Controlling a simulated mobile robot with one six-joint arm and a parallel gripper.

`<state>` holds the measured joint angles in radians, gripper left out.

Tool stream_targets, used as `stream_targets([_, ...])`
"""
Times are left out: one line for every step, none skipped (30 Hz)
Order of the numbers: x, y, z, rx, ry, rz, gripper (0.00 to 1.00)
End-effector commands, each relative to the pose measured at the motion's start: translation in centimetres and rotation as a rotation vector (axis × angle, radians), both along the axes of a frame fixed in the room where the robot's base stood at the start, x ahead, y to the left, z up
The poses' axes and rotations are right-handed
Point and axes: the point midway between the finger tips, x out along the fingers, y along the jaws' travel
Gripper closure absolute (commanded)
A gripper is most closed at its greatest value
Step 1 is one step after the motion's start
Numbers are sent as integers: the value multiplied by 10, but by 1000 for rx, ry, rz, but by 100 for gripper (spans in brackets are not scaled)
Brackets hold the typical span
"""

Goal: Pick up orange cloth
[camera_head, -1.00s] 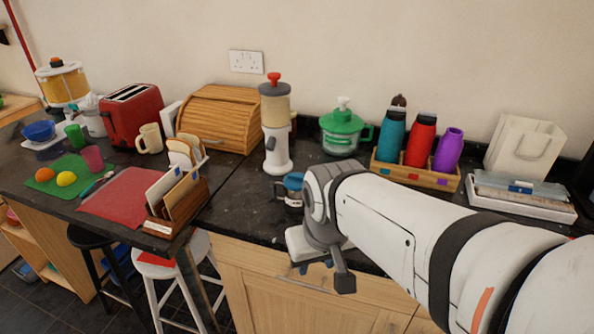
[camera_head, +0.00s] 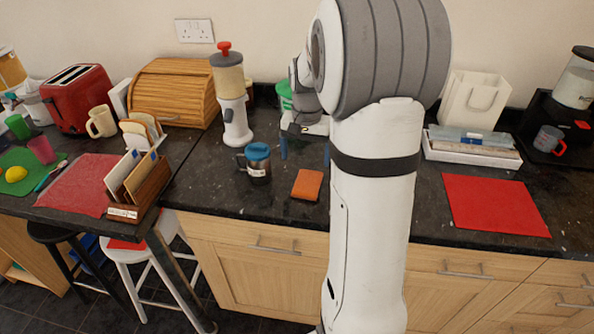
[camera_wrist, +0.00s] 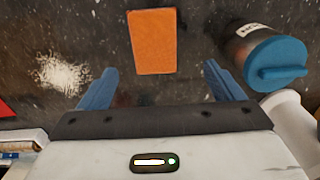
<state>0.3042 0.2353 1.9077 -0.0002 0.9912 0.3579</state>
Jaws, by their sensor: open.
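The orange cloth (camera_head: 307,184) is a small flat rectangle on the dark counter, between the blue-lidded mug and my arm in the head view. In the wrist view the cloth (camera_wrist: 152,41) lies ahead of my gripper, roughly centred between the fingers. My gripper (camera_wrist: 164,82) is open, its two blue fingers spread wide with nothing between them. In the head view my gripper (camera_head: 305,147) hangs behind the cloth, partly hidden by my arm. The fingers appear above the counter and apart from the cloth.
The blue-lidded mug (camera_head: 257,163) stands left of the cloth and shows close to my right finger in the wrist view (camera_wrist: 262,58). A grey and white grinder (camera_head: 232,100) stands behind it. A red mat (camera_head: 494,204) lies on the right. Counter in front of the cloth is clear.

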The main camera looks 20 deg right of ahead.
Motion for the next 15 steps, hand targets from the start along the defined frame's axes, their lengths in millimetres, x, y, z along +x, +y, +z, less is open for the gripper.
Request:
stream_targets([3, -4, -3, 2, 5, -12, 13])
stream_targets([4, -5, -5, 2, 7, -17, 13])
stream_targets([5, -7, -8, 3, 9, -22, 13])
stream_targets([5, -7, -11, 3, 9, -23, 13])
stream_targets([5, -7, -15, 3, 10, -24, 13])
stream_targets([5, -7, -19, 4, 11, -24, 13])
stream_targets([4, -7, -23, 4, 11, -24, 13])
stream_targets([4, -7, -26, 3, 10, -24, 13])
stream_targets([4, -6, -30, 3, 10, -23, 13])
stream_targets([3, -6, -33, 3, 10, -23, 13])
stream_targets([1, -6, -36, 3, 10, -23, 13])
stream_targets([0, -6, -41, 3, 10, -22, 13])
stream_targets([-2, -5, -45, 4, 11, -22, 13])
stream_targets([-4, -5, -50, 4, 12, -22, 13])
stream_targets([-6, -5, -56, 4, 12, -22, 13])
